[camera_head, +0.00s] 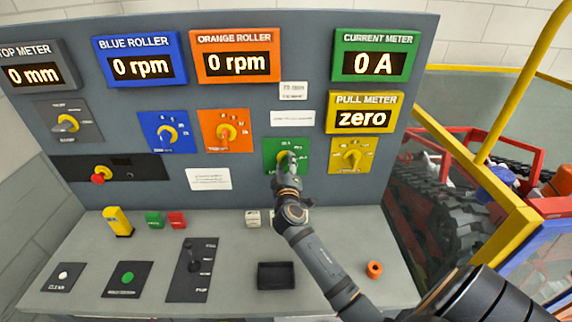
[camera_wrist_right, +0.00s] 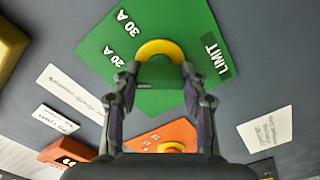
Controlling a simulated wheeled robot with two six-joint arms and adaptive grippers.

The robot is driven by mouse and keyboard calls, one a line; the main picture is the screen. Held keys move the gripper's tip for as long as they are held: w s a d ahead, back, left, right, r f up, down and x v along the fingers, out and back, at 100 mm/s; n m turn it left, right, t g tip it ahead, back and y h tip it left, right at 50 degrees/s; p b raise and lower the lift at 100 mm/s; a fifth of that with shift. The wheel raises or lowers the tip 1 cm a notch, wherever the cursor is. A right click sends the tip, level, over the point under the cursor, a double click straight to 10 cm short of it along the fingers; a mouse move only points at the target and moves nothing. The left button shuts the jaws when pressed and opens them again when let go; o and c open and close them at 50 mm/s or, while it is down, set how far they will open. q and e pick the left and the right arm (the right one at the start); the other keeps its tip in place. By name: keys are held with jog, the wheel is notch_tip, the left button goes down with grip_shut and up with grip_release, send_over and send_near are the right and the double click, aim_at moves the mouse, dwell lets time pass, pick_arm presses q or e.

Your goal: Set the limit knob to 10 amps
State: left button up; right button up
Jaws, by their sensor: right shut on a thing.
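In the right wrist view the knob (camera_wrist_right: 160,49) is yellow and round with a green grip bar, and the plate (camera_wrist_right: 105,65) reads 20 A, 30 A and LIMIT. My right gripper (camera_head: 288,166) is shut on the knob, with one finger on each side of the bar in the wrist view (camera_wrist_right: 160,80). The fingers hide part of the dial, and I cannot read the knob's exact setting. The current meter (camera_head: 375,65) shows 0 A. My left gripper is not in view.
The orange knob plate (camera_head: 213,140) is to the left and the yellow pull knob plate (camera_head: 368,160) to the right, both close by.

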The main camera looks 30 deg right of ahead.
jog(key=n+p, duration=0.1)
jog(key=n, duration=0.2)
jog(key=shift+n, duration=0.4)
jog(key=shift+n+p, duration=0.45)
jog(key=shift+n, duration=1.25)
jog(key=o, duration=1.1)
jog(key=shift+w+f, duration=0.1)
jog(key=shift+o, duration=0.2)
jog(key=v, duration=1.2)
